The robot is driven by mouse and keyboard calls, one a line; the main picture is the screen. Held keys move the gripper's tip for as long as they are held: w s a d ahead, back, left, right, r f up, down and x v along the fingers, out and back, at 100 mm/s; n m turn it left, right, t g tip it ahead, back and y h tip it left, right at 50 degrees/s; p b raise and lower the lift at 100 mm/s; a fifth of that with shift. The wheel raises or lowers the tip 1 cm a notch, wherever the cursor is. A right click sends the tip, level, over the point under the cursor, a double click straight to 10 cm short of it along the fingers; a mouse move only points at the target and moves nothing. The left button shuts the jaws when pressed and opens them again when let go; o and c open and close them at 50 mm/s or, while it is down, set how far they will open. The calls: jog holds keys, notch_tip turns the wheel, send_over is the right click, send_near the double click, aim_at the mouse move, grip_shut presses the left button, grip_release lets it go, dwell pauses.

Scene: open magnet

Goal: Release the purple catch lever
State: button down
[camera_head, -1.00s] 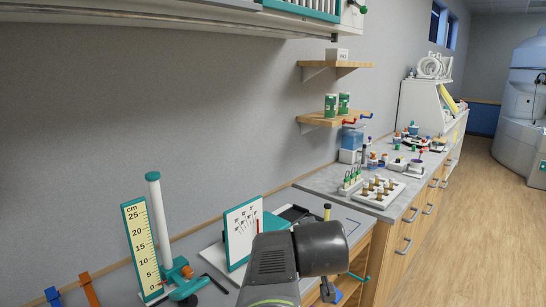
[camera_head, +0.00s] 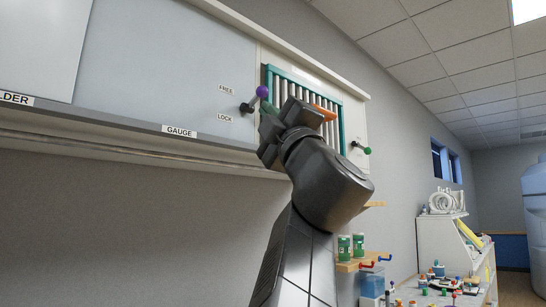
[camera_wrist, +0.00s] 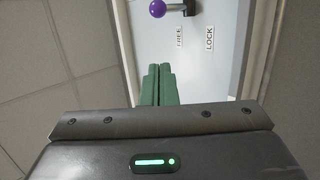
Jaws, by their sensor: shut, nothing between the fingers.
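The catch lever has a purple ball knob (camera_head: 262,92) and a dark pivot (camera_head: 247,107) on the pale wall panel. The knob stands up and right of the pivot, beside the FREE label (camera_head: 226,89) and above the LOCK label (camera_head: 224,118). In the wrist view the purple knob (camera_wrist: 157,8) is at the top edge, on the FREE side of the pivot. My gripper (camera_head: 267,112) is raised close to the lever, just below the knob. Its green fingers (camera_wrist: 158,70) are shut together and empty, with a gap to the knob in the wrist view.
A teal-framed rack with pale bars (camera_head: 300,85) and an orange piece (camera_head: 324,112) lie right of the lever, partly behind my arm. A green-knobbed lever (camera_head: 362,149) is farther right. A ledge with a GAUGE label (camera_head: 180,131) runs below the panel.

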aim_at(262, 96)
jog(key=p+x, duration=0.1)
jog(key=x, duration=0.2)
jog(key=w+d+p+x, duration=0.1)
jog(key=x, duration=0.2)
jog(key=d+p+x, duration=0.1)
jog(key=x, duration=0.3)
jog(key=shift+w+f+p, duration=0.1)
jog(key=shift+w+p, duration=0.15)
jog(key=shift+p, duration=0.05)
jog(key=shift+w, duration=0.35)
